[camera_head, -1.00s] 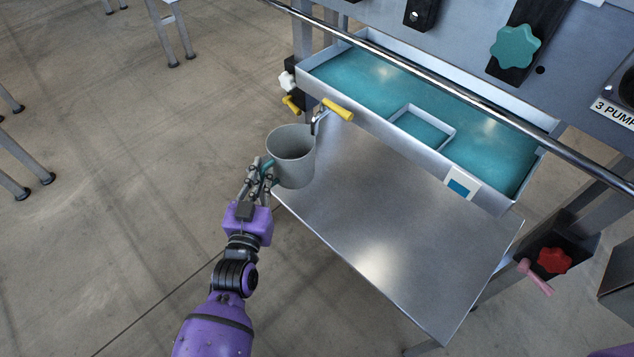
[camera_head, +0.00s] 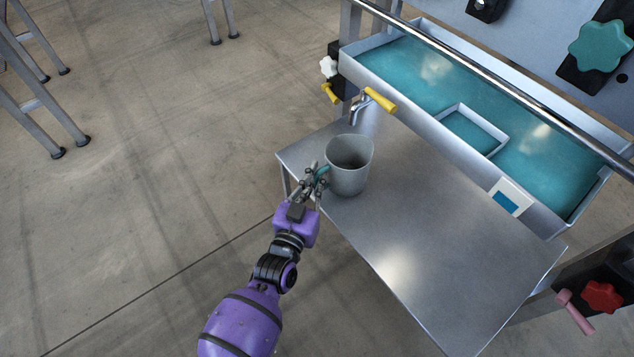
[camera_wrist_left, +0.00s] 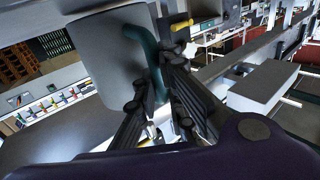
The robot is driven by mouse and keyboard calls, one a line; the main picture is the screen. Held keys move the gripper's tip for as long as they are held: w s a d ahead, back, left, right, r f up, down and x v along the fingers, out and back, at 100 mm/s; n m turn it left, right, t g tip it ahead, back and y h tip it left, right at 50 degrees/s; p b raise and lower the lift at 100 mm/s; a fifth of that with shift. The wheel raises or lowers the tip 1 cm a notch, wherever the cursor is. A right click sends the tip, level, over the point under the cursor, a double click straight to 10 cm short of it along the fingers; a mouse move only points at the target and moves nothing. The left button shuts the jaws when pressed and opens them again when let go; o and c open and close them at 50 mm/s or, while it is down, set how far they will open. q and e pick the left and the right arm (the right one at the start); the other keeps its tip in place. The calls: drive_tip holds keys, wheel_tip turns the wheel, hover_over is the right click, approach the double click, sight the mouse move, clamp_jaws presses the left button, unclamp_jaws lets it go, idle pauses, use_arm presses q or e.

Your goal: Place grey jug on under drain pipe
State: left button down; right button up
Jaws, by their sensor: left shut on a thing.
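The grey jug (camera_head: 350,166) is upright at the left part of the metal shelf in the head view. My left gripper (camera_head: 315,180) is shut on its teal handle, on the jug's left side. In the left wrist view the jug (camera_wrist_left: 108,58) and its handle (camera_wrist_left: 145,55) show close to the gripper fingers (camera_wrist_left: 160,95). The drain pipe (camera_head: 357,109), a small tap with a yellow lever (camera_head: 380,100), is just behind the jug's rim. I cannot tell whether the jug's base touches the shelf. My right gripper is not in view.
The metal shelf (camera_head: 430,230) is bare to the right of the jug. Above it is a tray (camera_head: 400,85) with a teal floor. A steel rail (camera_head: 480,60) crosses over the tray. A red knob (camera_head: 602,296) and a pink lever (camera_head: 574,312) are at the right.

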use_arm(q)
drive_tip(key=shift+f, duration=0.45)
drive_tip(key=shift+r, duration=0.15)
drive_tip(key=c, duration=2.3)
unclamp_jaws()
drive_tip(key=shift+f, duration=0.2)
drive_tip(key=o, duration=0.5)
drive_tip(key=shift+c, duration=0.2)
drive_tip(key=shift+r, duration=0.1)
